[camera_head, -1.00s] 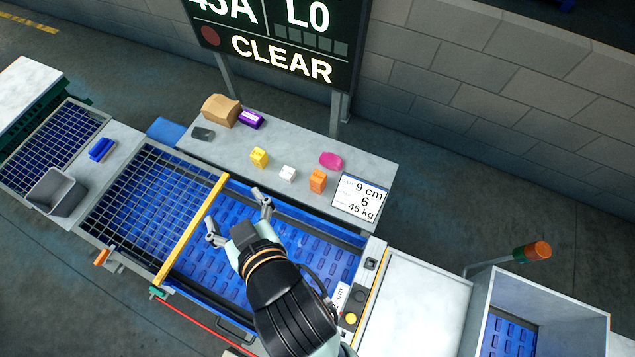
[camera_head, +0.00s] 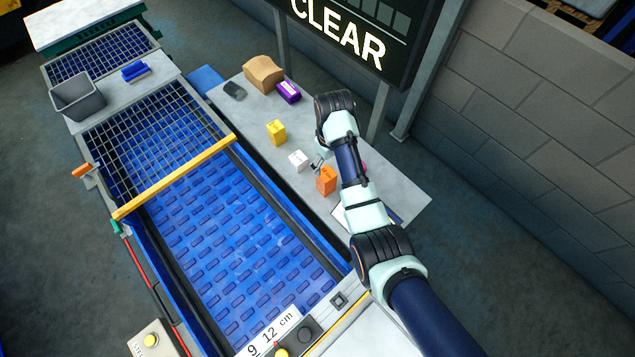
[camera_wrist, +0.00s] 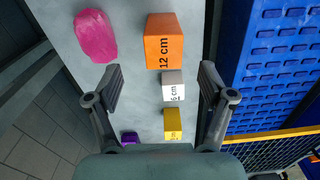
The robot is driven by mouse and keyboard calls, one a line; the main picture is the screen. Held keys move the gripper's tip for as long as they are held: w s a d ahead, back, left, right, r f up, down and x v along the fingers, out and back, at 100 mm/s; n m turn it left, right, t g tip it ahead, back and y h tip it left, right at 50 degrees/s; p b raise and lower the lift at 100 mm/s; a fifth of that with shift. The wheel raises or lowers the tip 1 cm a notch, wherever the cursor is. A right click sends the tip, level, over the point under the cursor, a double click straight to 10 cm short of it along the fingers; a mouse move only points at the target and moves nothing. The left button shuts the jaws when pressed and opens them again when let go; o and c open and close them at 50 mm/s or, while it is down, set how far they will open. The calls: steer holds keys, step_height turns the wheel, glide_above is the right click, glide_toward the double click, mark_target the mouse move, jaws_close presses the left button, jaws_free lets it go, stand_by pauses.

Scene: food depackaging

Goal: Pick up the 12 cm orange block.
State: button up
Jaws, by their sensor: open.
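The orange block (camera_head: 326,181) stands upright on the grey side table, close to the belt. In the wrist view the orange block (camera_wrist: 164,42) carries the label "12 cm" and lies ahead of my fingertips, roughly between their lines. My gripper (camera_wrist: 160,82) is open and empty, with its two fingers apart. In the head view my gripper (camera_head: 318,163) shows only in part beside the orange block, as my arm covers the rest. I cannot tell its exact height above the table.
A white block (camera_wrist: 173,86) labelled "6 cm", a yellow block (camera_wrist: 173,123) and a pink lump (camera_wrist: 95,36) are close by. A purple pack (camera_head: 288,92), a brown bag (camera_head: 263,75) and a dark item (camera_head: 235,90) lie farther back. The blue belt (camera_head: 215,235) is empty.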

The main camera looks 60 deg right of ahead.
mark_target(327, 173)
steer(key=f, duration=0.5)
steer(key=f+b, duration=0.1)
steer(key=f, duration=0.1)
steer(key=shift+w+a+f, duration=0.1)
steer(key=shift+w+f, duration=0.15)
steer(key=shift+f, duration=0.15)
steer(key=c, duration=1.3)
steer(key=shift+r, duration=0.1)
step_height(327, 173, up, 20)
steer(key=p, duration=0.9)
